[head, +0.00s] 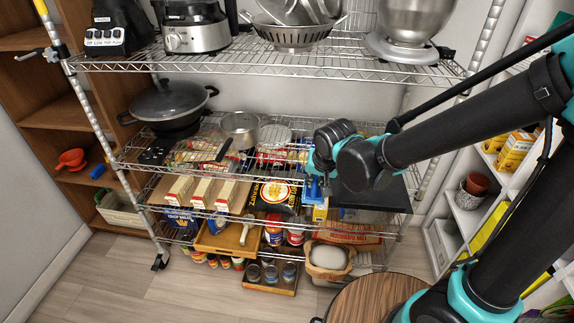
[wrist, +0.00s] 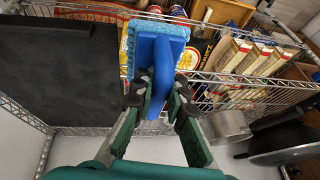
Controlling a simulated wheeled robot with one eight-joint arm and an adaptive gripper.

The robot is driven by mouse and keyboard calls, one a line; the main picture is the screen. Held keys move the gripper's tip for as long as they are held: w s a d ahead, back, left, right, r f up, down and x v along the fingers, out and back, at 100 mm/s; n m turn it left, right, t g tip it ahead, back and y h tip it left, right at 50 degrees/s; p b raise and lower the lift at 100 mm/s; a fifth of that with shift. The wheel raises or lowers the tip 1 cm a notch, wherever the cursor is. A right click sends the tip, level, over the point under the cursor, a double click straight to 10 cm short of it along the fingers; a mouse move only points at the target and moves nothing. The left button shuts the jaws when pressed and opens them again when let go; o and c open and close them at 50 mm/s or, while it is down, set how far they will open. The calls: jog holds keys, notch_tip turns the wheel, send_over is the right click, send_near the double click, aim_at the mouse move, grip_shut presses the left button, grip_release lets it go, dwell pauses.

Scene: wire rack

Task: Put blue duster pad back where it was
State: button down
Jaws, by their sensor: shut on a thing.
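The blue duster pad (wrist: 157,32) has a smooth blue back, a fuzzy light-blue edge and a blue handle. My gripper (wrist: 160,100) is shut on its handle in the wrist view, with the pad beyond the fingertips. In the head view, blue parts of the pad (head: 314,188) show just below my gripper (head: 316,170), at the right part of the wire rack (head: 240,207). My wrist hides some of it. I cannot tell whether the pad touches a shelf.
A black flat board (head: 375,196) lies right of my gripper; it fills the left of the wrist view (wrist: 60,75). Boxes (head: 205,192) stand left on the same level. A steel pot (head: 240,128) and a lidded pan (head: 168,103) stand above. A round wooden top (head: 365,300) is in front.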

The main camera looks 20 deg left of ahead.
jog(key=w+a, duration=0.3)
jog(key=w, duration=0.1)
jog(key=w+a, duration=0.3)
jog(key=w, duration=0.2)
jog(key=w+a, duration=0.3)
jog(key=w, duration=0.1)
jog(key=shift+w+a, duration=0.35)
jog(key=shift+a, duration=0.05)
jog(key=shift+w+a+f, duration=0.15)
jog(key=shift+w+f, duration=0.1)
jog(key=shift+f, duration=1.5)
jog(key=shift+f, duration=0.15)
jog(key=c, duration=1.5)
grip_release()
jog(key=shift+c, duration=0.2)
jog(key=v, duration=1.2)
